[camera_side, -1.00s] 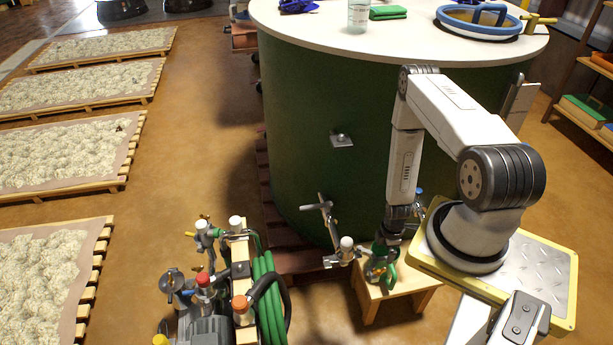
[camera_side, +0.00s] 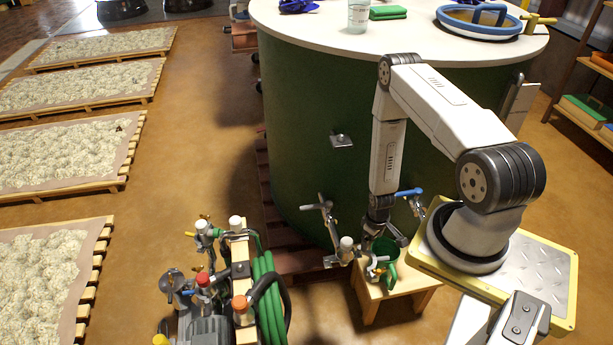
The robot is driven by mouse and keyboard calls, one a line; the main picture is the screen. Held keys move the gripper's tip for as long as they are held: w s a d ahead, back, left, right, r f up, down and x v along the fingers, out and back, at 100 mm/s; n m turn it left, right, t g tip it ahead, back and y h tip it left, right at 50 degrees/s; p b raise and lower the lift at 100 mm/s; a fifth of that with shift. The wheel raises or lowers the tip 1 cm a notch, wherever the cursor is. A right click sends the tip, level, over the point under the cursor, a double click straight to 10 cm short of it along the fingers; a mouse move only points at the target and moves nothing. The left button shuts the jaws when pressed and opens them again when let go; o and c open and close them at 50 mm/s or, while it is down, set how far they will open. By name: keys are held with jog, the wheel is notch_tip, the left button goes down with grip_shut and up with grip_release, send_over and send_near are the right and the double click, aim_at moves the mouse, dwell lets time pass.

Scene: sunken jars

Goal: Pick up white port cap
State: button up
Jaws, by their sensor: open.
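A white cap (camera_side: 347,243) sits upright on a metal fitting near the tank's foot, left of the wooden stool. Two more white caps show on the pump cart, one on the left (camera_side: 201,226) and one on top of the wooden post (camera_side: 235,222). My gripper (camera_side: 372,243) points down just right of the cap by the tank, apart from it in the picture. Its jaws are open and hold nothing that I can see. The fingers are small and dark, so their exact height and depth against the cap are unclear.
The green tank (camera_side: 310,150) rises behind. A valve with a blue handle (camera_side: 409,192) is at right. The pump cart has a red cap (camera_side: 203,281), an orange cap (camera_side: 240,303) and a green hose (camera_side: 268,300).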

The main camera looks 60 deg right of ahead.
aim_at(347, 241)
jog(key=m, duration=0.1)
jog(key=w+m, duration=0.1)
jog(key=m, duration=0.1)
jog(key=shift+w+a+r, duration=0.25)
jog(key=shift+w+r, duration=0.05)
jog(key=shift+r, duration=0.1)
jog(key=w+m, duration=0.1)
jog(key=m, duration=0.2)
jog(key=w+a+r+m, duration=0.1)
jog(key=m, duration=0.2)
jog(key=w+a+r+m, duration=0.1)
jog(key=m, duration=0.1)
jog(key=shift+w+m, duration=0.35)
jog(key=shift+m, duration=0.05)
jog(key=shift+w+a+r+m, duration=0.25)
jog(key=shift+w+m, duration=0.15)
jog(key=shift+m, duration=0.6)
jog(key=shift+w+a+r+m, duration=0.25)
jog(key=shift+w+m, duration=0.1)
jog(key=shift+m, duration=0.65)
jog(key=shift+f, duration=1.35)
jog(key=shift+f, duration=0.1)
jog(key=shift+d+f, duration=0.15)
jog(key=shift+f, duration=2.35)
